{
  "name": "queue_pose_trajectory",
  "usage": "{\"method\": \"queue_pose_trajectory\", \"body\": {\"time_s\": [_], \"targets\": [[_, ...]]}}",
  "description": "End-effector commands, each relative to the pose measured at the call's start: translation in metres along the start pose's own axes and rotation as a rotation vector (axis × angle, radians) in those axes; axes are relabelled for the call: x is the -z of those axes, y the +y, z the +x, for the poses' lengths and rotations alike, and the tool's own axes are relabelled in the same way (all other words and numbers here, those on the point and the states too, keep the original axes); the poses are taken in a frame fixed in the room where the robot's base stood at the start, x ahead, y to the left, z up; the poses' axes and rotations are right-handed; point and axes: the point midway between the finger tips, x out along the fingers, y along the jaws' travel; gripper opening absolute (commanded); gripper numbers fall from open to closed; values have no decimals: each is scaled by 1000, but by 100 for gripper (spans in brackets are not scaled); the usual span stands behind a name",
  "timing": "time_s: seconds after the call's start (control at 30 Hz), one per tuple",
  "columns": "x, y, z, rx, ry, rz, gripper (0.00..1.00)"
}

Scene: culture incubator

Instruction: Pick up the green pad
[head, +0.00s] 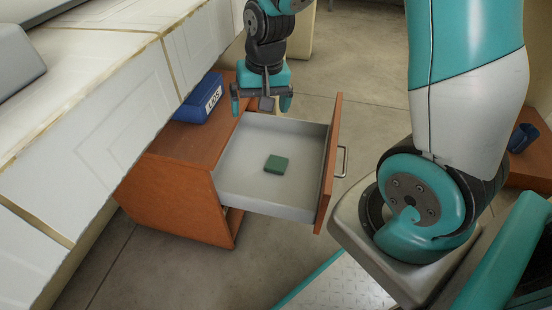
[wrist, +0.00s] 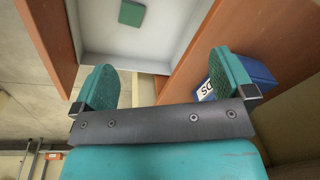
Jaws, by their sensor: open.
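The green pad (head: 276,164) is a small flat square lying on the grey floor of the open drawer (head: 240,197), apart from the drawer's walls. In the wrist view the pad (wrist: 132,13) shows at the top edge, a little left of centre and partly cut off. My gripper (head: 263,103) is open and empty. In the head view it hangs above the far side of the drawer, beyond the pad. In the wrist view its two teal fingers (wrist: 165,82) stand wide apart, with the pad well past their tips.
The drawer slides out of a low brown cabinet (head: 185,200), its front panel (head: 329,165) and handle to the right. A white counter (head: 110,120) runs along the left.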

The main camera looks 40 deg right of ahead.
Motion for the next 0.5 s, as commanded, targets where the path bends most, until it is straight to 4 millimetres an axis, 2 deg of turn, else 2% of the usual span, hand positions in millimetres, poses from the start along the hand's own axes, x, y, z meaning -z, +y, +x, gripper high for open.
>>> {"method": "queue_pose_trajectory", "body": {"time_s": [0.03,0.1,0.2,0.33,0.5], "targets": [[16,9,22,-25,-19,103,100],[34,23,48,-55,-28,247,100],[51,42,80,-91,-34,410,100],[62,58,106,-120,-36,536,100],[63,67,132,-131,-36,586,100]]}}
